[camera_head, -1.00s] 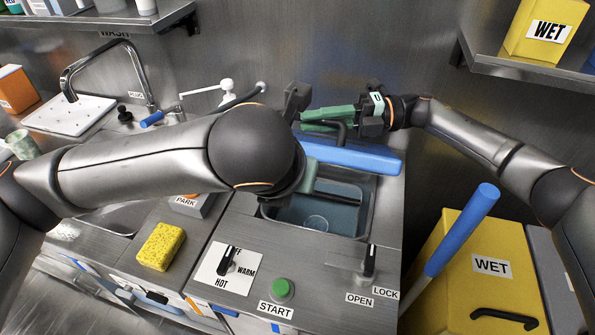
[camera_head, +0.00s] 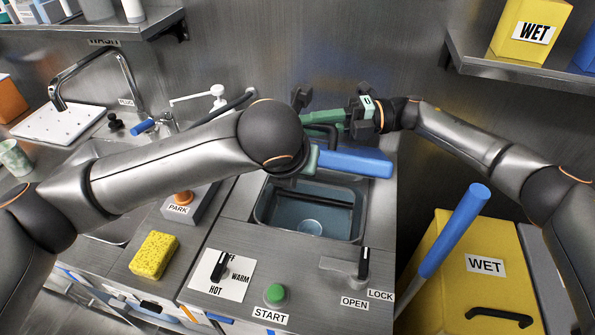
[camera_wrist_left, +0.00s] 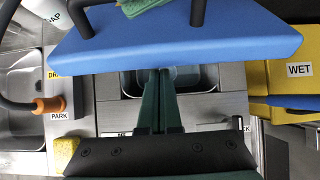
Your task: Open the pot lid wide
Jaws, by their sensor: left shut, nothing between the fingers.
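The blue pot lid (camera_head: 355,162) is raised at the back of the square basin-like pot (camera_head: 320,225), whose mouth is uncovered. In the left wrist view the lid (camera_wrist_left: 200,40) spans the upper part, with dark handle posts on it. My left gripper (camera_wrist_left: 158,78) is shut and empty, its green fingertips at the lid's lower edge; whether they touch it I cannot tell. In the head view my left arm hides most of that gripper. My right gripper (camera_head: 335,117), with green fingers, is at the lid's black handle; its grip is unclear.
A START button (camera_head: 275,294), a heat knob (camera_head: 221,265) and an OPEN/LOCK lever (camera_head: 364,262) are on the counter front. A yellow sponge (camera_head: 154,255) lies left. A yellow WET bin (camera_head: 450,290) and blue bar (camera_head: 452,232) stand right.

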